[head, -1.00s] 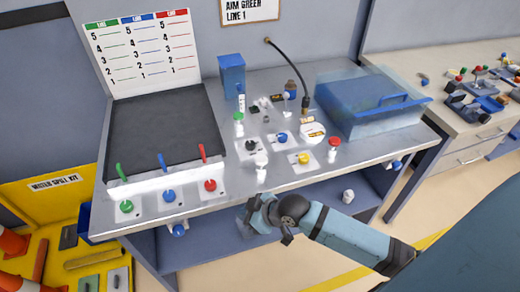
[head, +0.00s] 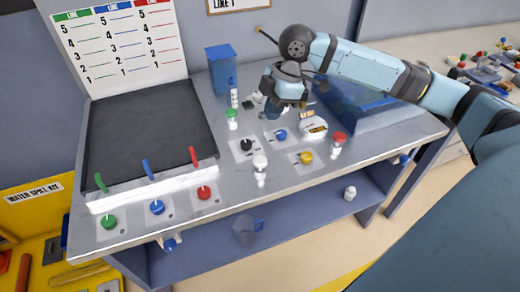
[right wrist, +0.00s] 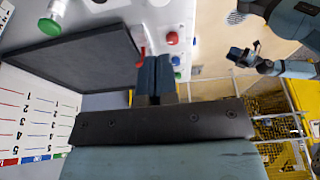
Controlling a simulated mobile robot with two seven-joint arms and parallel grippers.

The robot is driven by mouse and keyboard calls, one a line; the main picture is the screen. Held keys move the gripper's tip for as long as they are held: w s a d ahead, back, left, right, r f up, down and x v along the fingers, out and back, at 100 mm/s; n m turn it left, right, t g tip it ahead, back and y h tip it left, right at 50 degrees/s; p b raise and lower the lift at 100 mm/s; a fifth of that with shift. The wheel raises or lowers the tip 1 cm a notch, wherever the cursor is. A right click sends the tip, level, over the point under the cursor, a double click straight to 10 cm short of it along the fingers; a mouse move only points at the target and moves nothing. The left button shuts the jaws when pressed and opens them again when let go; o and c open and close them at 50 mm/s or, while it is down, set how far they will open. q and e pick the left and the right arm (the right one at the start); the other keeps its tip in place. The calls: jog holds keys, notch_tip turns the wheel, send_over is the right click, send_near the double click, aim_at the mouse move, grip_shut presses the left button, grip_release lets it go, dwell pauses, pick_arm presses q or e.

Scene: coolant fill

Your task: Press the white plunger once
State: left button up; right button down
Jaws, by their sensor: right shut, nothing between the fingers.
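The white plunger (head: 260,166) stands upright near the front middle of the metal bench in the head view, with a round white cap on a white post. My right gripper (head: 272,112) is above the back of the bench, behind the plunger and apart from it. Its fingers are shut and empty, and they also show together in the right wrist view (right wrist: 155,72). The plunger cannot be told for certain in the right wrist view. Another arm (right wrist: 240,57), likely my left one, shows small at the right there; its jaw state is unclear.
Red (head: 338,141), yellow (head: 305,157), black (head: 246,146) and green (head: 232,116) knobs or caps stand around the plunger. A blue box (head: 221,70) and a translucent blue bin (head: 385,110) are at the back.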

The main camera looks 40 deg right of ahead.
aim_at(262, 159)
jog(key=shift+s+d+r, duration=0.1)
jog(key=shift+r, duration=0.1)
jog(key=shift+f, duration=0.1)
jog(key=x, duration=1.2)
jog(key=shift+d+f, duration=0.25)
jog(key=shift+f, duration=0.75)
jog(key=shift+f, duration=0.1)
jog(key=shift+s+f+p, duration=0.1)
jog(key=shift+f+p, duration=0.35)
jog(key=shift+f, duration=0.9)
